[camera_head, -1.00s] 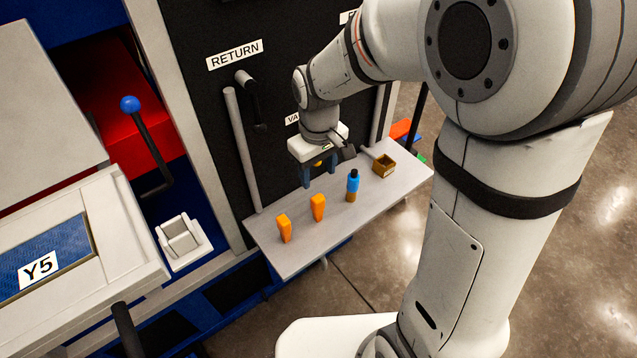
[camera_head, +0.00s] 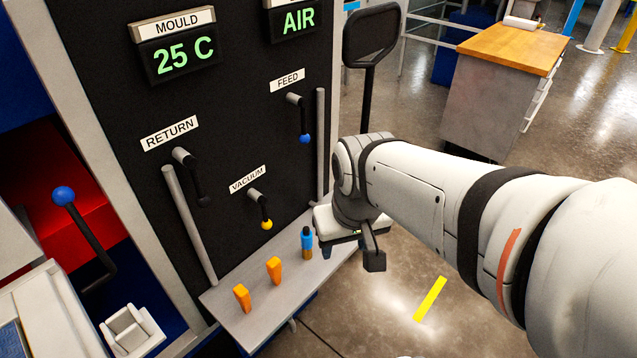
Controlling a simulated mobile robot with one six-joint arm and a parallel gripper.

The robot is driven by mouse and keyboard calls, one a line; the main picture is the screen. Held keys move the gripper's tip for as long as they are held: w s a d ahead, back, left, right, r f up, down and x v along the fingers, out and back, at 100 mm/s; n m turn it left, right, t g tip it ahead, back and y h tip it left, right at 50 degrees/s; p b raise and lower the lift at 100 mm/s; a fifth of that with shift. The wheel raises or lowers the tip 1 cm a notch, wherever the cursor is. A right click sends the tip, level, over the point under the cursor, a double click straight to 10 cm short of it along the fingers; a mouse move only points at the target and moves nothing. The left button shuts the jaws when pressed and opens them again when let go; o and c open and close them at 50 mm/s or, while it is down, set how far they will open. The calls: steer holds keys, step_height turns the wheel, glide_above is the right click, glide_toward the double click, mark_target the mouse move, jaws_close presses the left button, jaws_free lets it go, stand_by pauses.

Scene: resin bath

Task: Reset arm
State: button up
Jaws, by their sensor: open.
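My arm reaches in from the right edge of the head view. My gripper (camera_head: 341,250) points down over the right end of the grey shelf. I see only part of its jaws under its white body; no object shows in them. A black block on a short stalk hangs from the gripper's right side.
The grey shelf (camera_head: 238,316) holds two orange pieces (camera_head: 242,297) (camera_head: 274,270) and a blue-and-brown bottle (camera_head: 306,243). The black panel (camera_head: 235,120) behind carries the return handle (camera_head: 190,176), vacuum handle (camera_head: 260,208) and feed handle (camera_head: 299,118). Open floor (camera_head: 385,310) lies right of the shelf.

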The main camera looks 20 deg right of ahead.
steer(key=shift+s+d, duration=0.15)
steer(key=p+v, duration=0.3)
steer(key=shift+w+r, duration=0.2)
steer(key=shift+r, duration=0.15)
stand_by(0.8)
